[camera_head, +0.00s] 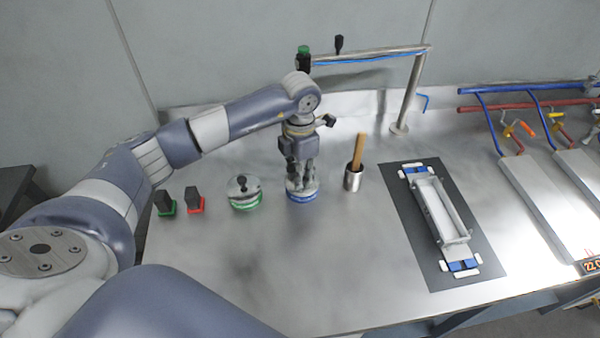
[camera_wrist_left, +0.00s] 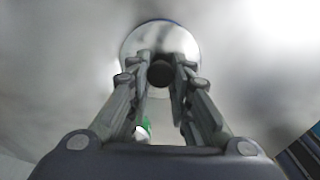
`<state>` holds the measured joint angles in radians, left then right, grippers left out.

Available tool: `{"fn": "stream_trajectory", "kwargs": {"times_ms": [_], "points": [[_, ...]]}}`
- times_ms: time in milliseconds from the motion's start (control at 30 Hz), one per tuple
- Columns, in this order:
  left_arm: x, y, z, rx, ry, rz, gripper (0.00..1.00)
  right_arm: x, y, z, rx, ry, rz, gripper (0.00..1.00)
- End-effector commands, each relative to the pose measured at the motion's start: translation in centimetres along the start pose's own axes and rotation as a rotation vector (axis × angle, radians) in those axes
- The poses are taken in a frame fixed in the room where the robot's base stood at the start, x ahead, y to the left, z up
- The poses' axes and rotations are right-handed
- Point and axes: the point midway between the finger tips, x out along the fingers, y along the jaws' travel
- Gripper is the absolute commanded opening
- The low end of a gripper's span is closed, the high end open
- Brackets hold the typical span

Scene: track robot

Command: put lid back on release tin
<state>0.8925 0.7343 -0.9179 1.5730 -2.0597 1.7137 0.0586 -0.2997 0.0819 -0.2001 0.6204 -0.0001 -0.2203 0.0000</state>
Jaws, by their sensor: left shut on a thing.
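My left gripper (camera_head: 302,180) points straight down over the tin with a blue band (camera_head: 303,197). In the left wrist view its fingers are closed around the dark knob (camera_wrist_left: 161,73) of a round silver lid (camera_wrist_left: 160,38). The lid is at the top of the blue-banded tin; I cannot tell whether it rests fully on it or is slightly above. A second tin with a green band (camera_head: 246,203) stands to the left, with a silver lid and black knob on it. My right gripper is not in view.
Two dark blocks, one on a green base (camera_head: 166,203) and one on a red base (camera_head: 194,201), stand further left. A metal cup (camera_head: 353,181) with a wooden handle stands just right of the gripper. A dark mat (camera_head: 482,241) holds a tray-like fixture. The front of the bench is clear.

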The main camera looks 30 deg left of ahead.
Motion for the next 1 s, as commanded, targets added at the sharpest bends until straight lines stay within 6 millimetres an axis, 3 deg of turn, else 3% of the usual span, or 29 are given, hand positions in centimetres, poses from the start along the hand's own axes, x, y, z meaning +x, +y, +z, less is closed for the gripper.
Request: {"fn": "stream_trajectory", "kwargs": {"times_ms": [233,267,333,367,600,700,733,1000], "points": [[-0.04,0.02,0.00,0.000,0.000,0.001,0.00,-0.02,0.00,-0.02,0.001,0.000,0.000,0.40],[-0.04,0.02,0.00,0.000,0.000,0.001,0.24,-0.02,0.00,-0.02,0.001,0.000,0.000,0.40],[-0.04,0.02,0.00,0.000,0.000,0.001,0.40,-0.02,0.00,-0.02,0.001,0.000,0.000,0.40],[-0.04,0.02,0.00,0.000,0.000,0.001,0.43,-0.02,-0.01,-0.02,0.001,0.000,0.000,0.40],[-0.03,0.03,0.00,0.000,0.000,0.001,0.43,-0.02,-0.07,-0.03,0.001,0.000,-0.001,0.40],[-0.02,0.02,-0.01,0.000,0.000,0.001,0.61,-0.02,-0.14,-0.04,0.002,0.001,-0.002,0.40],[-0.02,0.02,-0.01,0.000,0.000,0.001,0.63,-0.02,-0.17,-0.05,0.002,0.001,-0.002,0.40],[-0.02,0.02,-0.01,0.000,0.000,0.001,0.63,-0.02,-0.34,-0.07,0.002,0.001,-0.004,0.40]]}}
